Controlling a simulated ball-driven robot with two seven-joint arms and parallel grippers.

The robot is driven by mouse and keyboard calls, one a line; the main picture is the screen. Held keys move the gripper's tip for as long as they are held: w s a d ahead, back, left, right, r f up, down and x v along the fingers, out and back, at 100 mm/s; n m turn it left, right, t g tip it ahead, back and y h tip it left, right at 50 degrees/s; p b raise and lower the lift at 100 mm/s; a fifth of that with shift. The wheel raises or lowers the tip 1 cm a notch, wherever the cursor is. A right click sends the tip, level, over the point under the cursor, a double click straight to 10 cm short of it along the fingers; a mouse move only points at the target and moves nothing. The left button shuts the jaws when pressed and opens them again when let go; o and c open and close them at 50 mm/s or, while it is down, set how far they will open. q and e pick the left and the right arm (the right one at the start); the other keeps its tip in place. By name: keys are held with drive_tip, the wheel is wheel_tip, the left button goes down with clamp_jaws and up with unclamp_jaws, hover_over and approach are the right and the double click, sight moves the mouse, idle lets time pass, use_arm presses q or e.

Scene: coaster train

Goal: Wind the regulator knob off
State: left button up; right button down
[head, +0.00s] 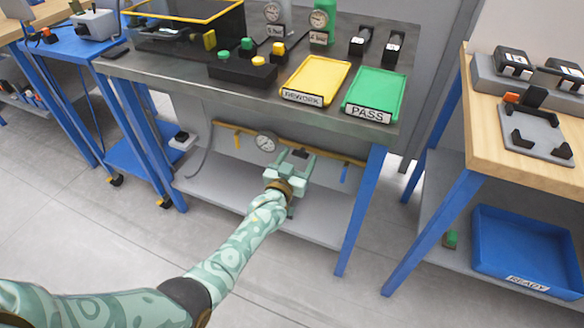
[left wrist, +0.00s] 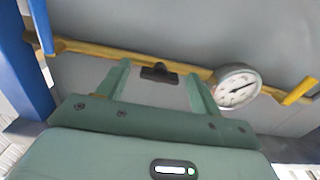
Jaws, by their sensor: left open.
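The regulator knob (left wrist: 159,74) is a small dark piece on the yellow pipe (left wrist: 90,51) under the bench. In the left wrist view it shows between the two finger ends of my left gripper (left wrist: 157,71), with a gap on each side. In the head view my left gripper (head: 297,155) is open in front of the pipe, and the dark knob (head: 300,154) shows between its fingers. A round white gauge (left wrist: 236,87) sits on the pipe just right of the fingers; in the head view the gauge (head: 266,142) is left of them. My right gripper is not in view.
The bench top (head: 232,89) overhangs the pipe and holds a yellow REWORK tray (head: 316,82) and a green PASS tray (head: 375,95). A blue leg (head: 361,205) stands right of my gripper. The lower shelf (head: 225,193) is mostly bare. A blue READY bin (head: 530,242) is at right.

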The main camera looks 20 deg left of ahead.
use_arm(q)
drive_tip(key=s+p, duration=0.6)
drive_tip(key=s, duration=1)
drive_tip(key=shift+a+p, duration=0.3)
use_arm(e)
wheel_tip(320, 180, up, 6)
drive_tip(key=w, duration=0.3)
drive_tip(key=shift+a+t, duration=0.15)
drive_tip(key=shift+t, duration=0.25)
